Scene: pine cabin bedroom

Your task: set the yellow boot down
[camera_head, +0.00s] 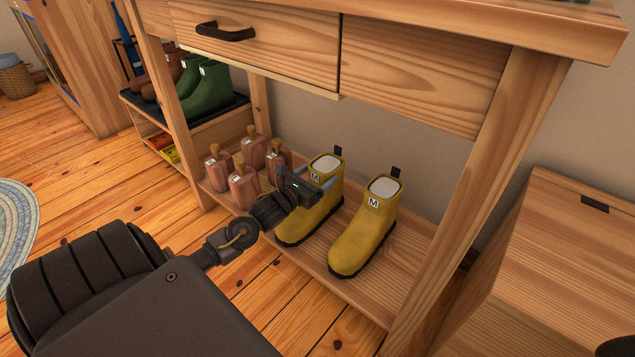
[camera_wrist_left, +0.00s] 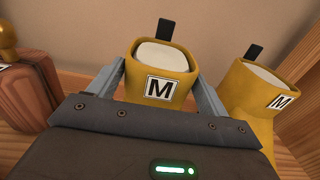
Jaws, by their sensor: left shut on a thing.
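Two yellow boots with white "M" labels and black pull tabs stand upright side by side on the low shelf (camera_head: 358,294) of the wooden table. My left gripper (camera_head: 318,183) is shut on the left yellow boot (camera_head: 312,222), with one finger on each side of its upper shaft. In the left wrist view that boot (camera_wrist_left: 180,68) sits between the two fingers. Its sole looks to be at the shelf, but I cannot tell whether it bears on it. The other yellow boot (camera_head: 367,232) stands just to the right, free of the gripper. My right gripper is not in view.
Several pinkish wooden blocks with knobs (camera_head: 243,187) stand on the shelf left of the boots. A table leg (camera_head: 480,200) rises to the right. The drawer (camera_head: 258,45) overhangs the shelf. Green boots (camera_head: 207,88) stand on a rack at the back left.

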